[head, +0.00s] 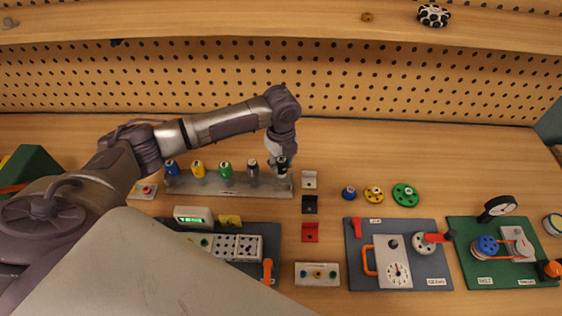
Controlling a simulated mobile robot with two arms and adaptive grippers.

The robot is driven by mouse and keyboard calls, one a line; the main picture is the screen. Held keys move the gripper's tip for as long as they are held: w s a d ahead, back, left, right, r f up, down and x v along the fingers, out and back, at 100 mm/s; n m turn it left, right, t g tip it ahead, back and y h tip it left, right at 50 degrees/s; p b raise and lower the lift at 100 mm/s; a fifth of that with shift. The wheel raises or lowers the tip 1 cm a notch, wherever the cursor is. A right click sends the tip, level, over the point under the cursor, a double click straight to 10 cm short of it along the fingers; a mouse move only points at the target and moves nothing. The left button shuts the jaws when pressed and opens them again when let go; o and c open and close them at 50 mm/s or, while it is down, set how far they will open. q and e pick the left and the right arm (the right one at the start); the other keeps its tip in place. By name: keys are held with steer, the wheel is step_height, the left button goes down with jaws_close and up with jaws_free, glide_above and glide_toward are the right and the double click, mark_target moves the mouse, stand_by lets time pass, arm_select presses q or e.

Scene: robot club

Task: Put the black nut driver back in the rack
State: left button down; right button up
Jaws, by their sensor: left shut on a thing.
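The rack (205,186) is a long grey bar on the bench, left of the picture's middle. A blue driver (171,167), a yellow driver (197,167), a green driver (225,169) and a grey driver (253,168) stand upright in it. My left gripper (281,160) points down over the rack's right end. It is shut on the black nut driver (282,166), which is partly hidden by the fingers. The driver is roughly upright; I cannot tell whether its lower end is inside a hole. My right gripper is out of the picture.
Right of the rack lie small white (309,180), black (309,205) and red (311,232) brackets. In front are a dark board with a white display box (193,215), a grey board (362,272) and a green board (466,262). A pegboard wall (400,85) stands behind.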

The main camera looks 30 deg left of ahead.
mark_target(280, 174)
arm_select(q)
steer(key=shift+f+p, duration=0.2)
steer(key=shift+p, duration=0.4)
stand_by(0.9)
steer(key=shift+p, duration=0.7)
stand_by(0.5)
steer(key=shift+f, duration=0.35)
stand_by(0.5)
steer(key=shift+w+f, duration=0.1)
steer(key=shift+f, duration=0.65)
stand_by(0.4)
stand_by(0.5)
steer(key=shift+f, duration=0.55)
stand_by(0.5)
stand_by(0.6)
steer(key=shift+s+f, duration=0.25)
steer(key=shift+f, duration=0.05)
stand_by(0.4)
